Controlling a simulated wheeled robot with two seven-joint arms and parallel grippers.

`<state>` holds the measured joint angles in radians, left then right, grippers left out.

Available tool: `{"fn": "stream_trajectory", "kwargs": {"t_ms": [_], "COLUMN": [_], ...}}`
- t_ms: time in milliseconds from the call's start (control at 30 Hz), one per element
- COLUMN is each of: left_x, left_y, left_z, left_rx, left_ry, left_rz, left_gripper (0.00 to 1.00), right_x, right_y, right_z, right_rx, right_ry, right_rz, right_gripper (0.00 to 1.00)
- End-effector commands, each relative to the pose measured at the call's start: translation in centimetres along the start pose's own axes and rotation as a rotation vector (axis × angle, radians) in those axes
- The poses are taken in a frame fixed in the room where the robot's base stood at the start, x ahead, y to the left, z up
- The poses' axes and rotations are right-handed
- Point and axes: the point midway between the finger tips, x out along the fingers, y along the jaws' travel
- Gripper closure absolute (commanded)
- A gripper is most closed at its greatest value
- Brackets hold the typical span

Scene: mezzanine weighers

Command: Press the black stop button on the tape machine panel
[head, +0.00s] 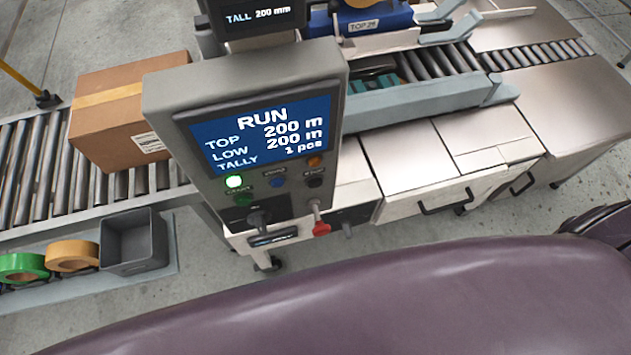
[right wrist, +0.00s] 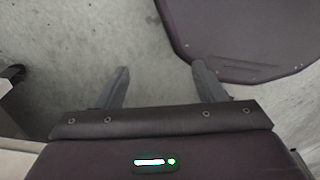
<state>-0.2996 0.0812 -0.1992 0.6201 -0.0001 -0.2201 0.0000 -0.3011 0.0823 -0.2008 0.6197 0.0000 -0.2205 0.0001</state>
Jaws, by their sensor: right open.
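The tape machine panel (head: 160,120) is a grey box with a blue screen (head: 262,135) reading RUN, TOP 200 m, LOW 200 m and TALLY 1 pcs. The small black button (head: 313,181) sits at the right of the panel, below an orange lamp (head: 315,161) and right of a blue button (head: 278,181). Its label is too small to read. My right gripper (right wrist: 160,68) shows in the right wrist view, open and empty above grey floor, and is not visible in the head view. My left gripper is not visible.
A black rotary switch (head: 258,218) and a red knob (head: 321,229) sit at the panel's lower part. A cardboard box (head: 115,125) is on the roller conveyor (head: 30,175) at left. Tape rolls (head: 72,256) and a grey bin (head: 140,243) are on a side shelf.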

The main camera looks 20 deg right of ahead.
Motion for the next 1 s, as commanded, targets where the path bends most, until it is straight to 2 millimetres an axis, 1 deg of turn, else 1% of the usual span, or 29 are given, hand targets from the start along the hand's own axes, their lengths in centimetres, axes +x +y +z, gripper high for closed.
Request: {"fn": "stream_trajectory", "kwargs": {"t_ms": [33,67,400,467,1000], "left_x": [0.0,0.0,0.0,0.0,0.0], "left_y": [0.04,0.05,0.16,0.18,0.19], "left_z": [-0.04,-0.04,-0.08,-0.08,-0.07], "left_rx": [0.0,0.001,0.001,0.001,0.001], "left_ry": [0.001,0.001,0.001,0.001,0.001], "left_rz": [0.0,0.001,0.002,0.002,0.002], "left_gripper": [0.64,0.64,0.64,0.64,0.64], "right_x": [0.0,0.0,0.0,0.0,0.0], "right_y": [0.03,0.03,0.05,0.05,-0.28], "right_z": [0.01,0.01,-0.01,-0.02,-0.15], "right_rx": [0.0,0.001,0.002,0.002,0.003], "right_ry": [0.0,0.0,0.0,0.0,0.002], "right_rz": [0.0,0.0,0.001,0.001,-0.003], "right_gripper": [0.44,0.48,0.92,1.0,1.0]}}
